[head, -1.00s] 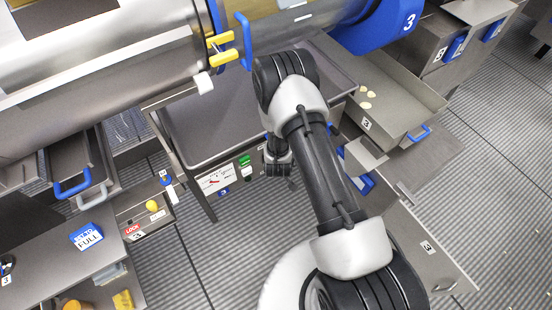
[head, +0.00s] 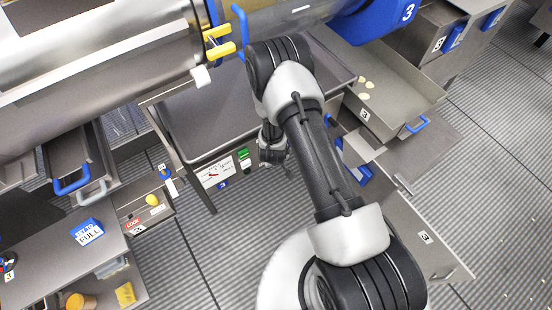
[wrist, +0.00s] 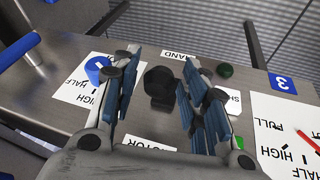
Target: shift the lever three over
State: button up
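In the wrist view, my gripper (wrist: 160,70) is open over a grey control panel (wrist: 60,60). A black knob (wrist: 160,84) shows between its fingers; I cannot tell whether they touch it. A blue-faced knob (wrist: 96,70) sits to the left, by HIGH and HALF labels. In the head view, my gripper (head: 284,167) hangs at the panel front (head: 234,168), partly hidden by my arm. A yellow ball-shaped knob (head: 152,199) stands on a grey box (head: 130,210) with a red LOCK label, left of the panel. I cannot tell which is lever three.
A blue 3 plate (wrist: 283,84), a dark green button (wrist: 225,70) and a red-needled dial (wrist: 305,138) sit right of the fingers. A big drum (head: 110,60) fills the upper left. A grey tray (head: 390,95) stands to the right. Striped floor (head: 210,260) is open below.

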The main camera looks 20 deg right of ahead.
jog(key=shift+o, duration=0.2)
jog(key=v, duration=1.2)
jog(key=shift+w+r, duration=0.1)
jog(key=shift+w, duration=0.05)
jog(key=s+a+r+y+b, duration=0.1)
jog(key=s+r+b, duration=0.15)
jog(key=r, duration=0.75)
jog(key=s+a+r+y+b, duration=0.1)
jog(key=a+r+y+b, duration=0.15)
jog(key=r, duration=0.85)
jog(key=s+d+r+m+h+b, duration=0.1)
jog(key=s+d+r+b, duration=0.1)
jog(key=s, duration=0.7)
jog(key=s+d+r+h+b, duration=0.1)
jog(key=s+d+r+b, duration=0.1)
jog(key=s+r, duration=0.3)
jog(key=s+d, duration=0.1)
jog(key=s, duration=0.3)
jog(key=shift+s+r+m+b, duration=0.2)
jog(key=shift+s+m+b, duration=0.1)
jog(key=shift+s+m, duration=0.1)
